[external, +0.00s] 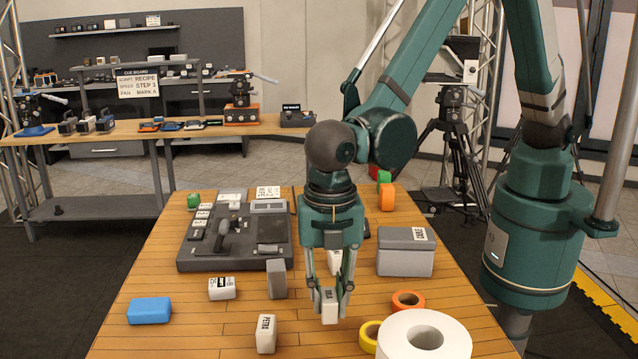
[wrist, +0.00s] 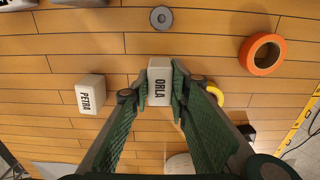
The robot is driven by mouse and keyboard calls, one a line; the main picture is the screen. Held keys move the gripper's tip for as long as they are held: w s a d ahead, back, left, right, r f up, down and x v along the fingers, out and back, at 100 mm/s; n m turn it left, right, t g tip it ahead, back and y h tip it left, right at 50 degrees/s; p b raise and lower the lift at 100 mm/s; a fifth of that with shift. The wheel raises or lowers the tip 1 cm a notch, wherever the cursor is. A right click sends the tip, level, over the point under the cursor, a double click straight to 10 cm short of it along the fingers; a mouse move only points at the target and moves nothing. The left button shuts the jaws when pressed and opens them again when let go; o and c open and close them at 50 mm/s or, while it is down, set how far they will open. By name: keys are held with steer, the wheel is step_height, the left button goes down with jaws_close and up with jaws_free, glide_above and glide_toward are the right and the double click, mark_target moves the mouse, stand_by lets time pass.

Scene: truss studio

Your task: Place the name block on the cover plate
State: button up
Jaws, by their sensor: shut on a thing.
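My gripper (external: 329,298) is shut on a white name block (external: 329,307) low over the wooden table; I cannot tell whether the block touches the tabletop. I cannot tell for certain which part is the cover plate; a grey console (external: 190,260) with small plates and labels lies at the back left.
A grey box (external: 405,261) stands right of my gripper. An orange ring (external: 408,300), a yellow ring (external: 369,337) and a large white roll (external: 455,338) lie front right. A grey upright block (external: 276,279), a white block (external: 222,288) and a blue block (external: 149,311) lie left.

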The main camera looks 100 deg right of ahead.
mark_target(327, 290)
steer(key=shift+r, duration=3.65)
steer(key=shift+w+d, duration=0.1)
steer(key=shift+d, duration=0.6)
steer(key=s+d, duration=0.3)
steer(key=d, duration=1)
steer(key=s+d, duration=0.3)
steer(key=d, duration=0.9)
steer(key=s+d+r+b, duration=0.1)
steer(key=s+d, duration=0.3)
steer(key=d, duration=0.9)
steer(key=shift+d, duration=0.3)
steer(key=shift+s+f, duration=0.1)
steer(key=shift+f, duration=2.8)
